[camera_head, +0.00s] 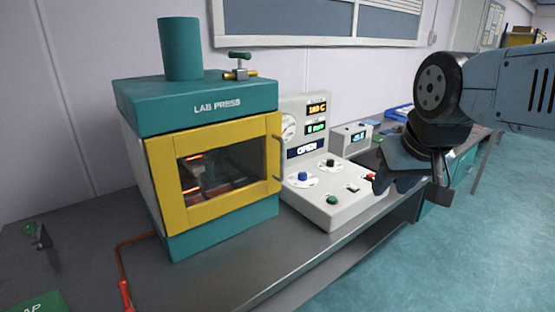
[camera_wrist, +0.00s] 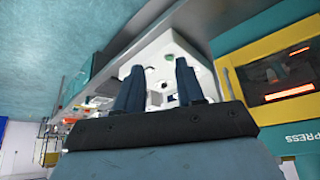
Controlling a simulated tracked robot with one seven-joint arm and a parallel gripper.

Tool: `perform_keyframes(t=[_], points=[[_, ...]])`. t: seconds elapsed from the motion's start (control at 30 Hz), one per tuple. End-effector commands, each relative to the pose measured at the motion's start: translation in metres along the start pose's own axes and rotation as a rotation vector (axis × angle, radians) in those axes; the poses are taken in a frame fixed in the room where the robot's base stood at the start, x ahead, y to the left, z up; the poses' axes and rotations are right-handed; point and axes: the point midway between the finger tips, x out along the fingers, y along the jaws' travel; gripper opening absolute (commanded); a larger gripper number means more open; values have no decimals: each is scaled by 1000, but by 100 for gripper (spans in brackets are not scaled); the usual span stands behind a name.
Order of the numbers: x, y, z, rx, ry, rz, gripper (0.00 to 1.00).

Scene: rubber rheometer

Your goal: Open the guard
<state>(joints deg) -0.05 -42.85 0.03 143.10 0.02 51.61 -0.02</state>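The guard (camera_head: 221,165) is a yellow-framed door with a dark window on the front of the teal lab press (camera_head: 197,103). It looks shut, and a red-orange glow shows behind the window. A dark, curved vertical handle (camera_head: 278,158) is on the guard's right edge. In the wrist view the guard (camera_wrist: 234,85) is at the right, partly cut off. My gripper (camera_head: 388,186) is well right of the guard, above the bench's front edge beside the control console. In the wrist view my gripper (camera_wrist: 158,72) has its two fingers apart with nothing held.
A white control console (camera_head: 333,204) with knobs and displays stands on the bench between the press and my gripper. A small white instrument (camera_head: 351,137) is behind it. The floor right of the bench (camera_head: 475,225) is clear.

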Motion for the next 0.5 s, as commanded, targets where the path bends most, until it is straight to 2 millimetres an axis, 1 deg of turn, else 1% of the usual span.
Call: perform_keyframes(t=[0.13, 0.17, 0.2, 0.23, 0.37, 0.5], points=[[0, -7, -17, -26, -9, -8, 38], [-1, -10, -24, -36, -11, -12, 38], [0, -5, -34, -48, -16, -15, 38], [0, -7, -42, -61, -19, -19, 38], [4, -30, -82, -124, -37, -45, 38], [12, -62, -124, -197, -56, -75, 38]])
